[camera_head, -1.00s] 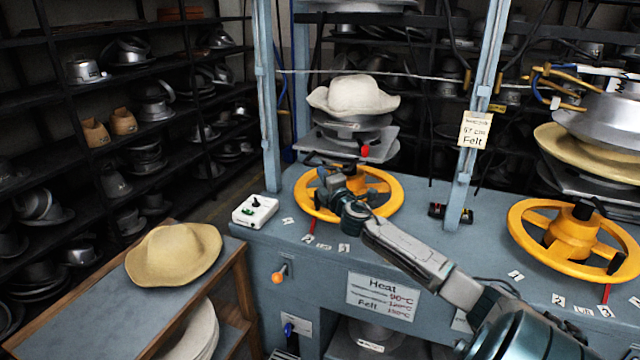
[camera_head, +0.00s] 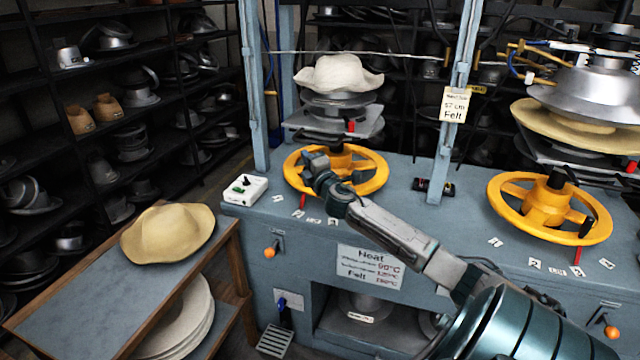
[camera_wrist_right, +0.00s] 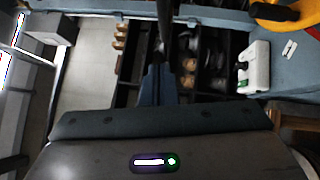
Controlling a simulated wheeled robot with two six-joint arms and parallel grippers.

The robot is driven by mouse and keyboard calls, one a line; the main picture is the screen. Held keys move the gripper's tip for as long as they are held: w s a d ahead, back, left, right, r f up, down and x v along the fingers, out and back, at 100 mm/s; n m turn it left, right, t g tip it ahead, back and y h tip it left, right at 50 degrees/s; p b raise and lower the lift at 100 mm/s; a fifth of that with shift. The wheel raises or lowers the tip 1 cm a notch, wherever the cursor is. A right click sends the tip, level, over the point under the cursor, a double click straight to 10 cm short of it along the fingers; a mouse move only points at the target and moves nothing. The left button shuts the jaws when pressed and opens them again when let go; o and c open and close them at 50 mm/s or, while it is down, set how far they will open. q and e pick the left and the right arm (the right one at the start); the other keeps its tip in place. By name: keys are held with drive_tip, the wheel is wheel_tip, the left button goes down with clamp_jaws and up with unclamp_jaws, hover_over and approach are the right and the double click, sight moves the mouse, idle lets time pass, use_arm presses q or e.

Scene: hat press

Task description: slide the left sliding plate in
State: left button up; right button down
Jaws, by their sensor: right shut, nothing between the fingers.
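The left sliding plate (camera_head: 366,121) is a grey metal plate in the left press, below the cream felt hat (camera_head: 338,74) and its metal form. A red-tipped handle (camera_head: 350,127) shows at its front edge. My right gripper (camera_head: 312,160) is over the upper left of the left yellow wheel, in front of and below the plate, apart from it. It is shut and empty. In the right wrist view its dark fingers (camera_wrist_right: 163,40) point away from the camera, and the plate is not seen there. My left gripper is not in view.
The left yellow wheel (camera_head: 372,182) lies below the plate. A white control box (camera_head: 245,189) sits on the bench's left corner, and a blue post (camera_head: 252,90) stands behind it. A second press with a yellow wheel (camera_head: 508,213) is at right. A tan hat (camera_head: 168,232) rests on a side table.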

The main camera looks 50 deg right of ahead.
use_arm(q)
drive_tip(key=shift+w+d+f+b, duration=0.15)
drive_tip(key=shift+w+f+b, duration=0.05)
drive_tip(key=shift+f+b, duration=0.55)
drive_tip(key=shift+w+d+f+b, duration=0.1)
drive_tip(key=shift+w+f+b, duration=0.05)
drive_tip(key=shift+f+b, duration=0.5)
use_arm(e)
drive_tip(key=v, duration=0.8)
drive_tip(key=shift+s+f, duration=0.45)
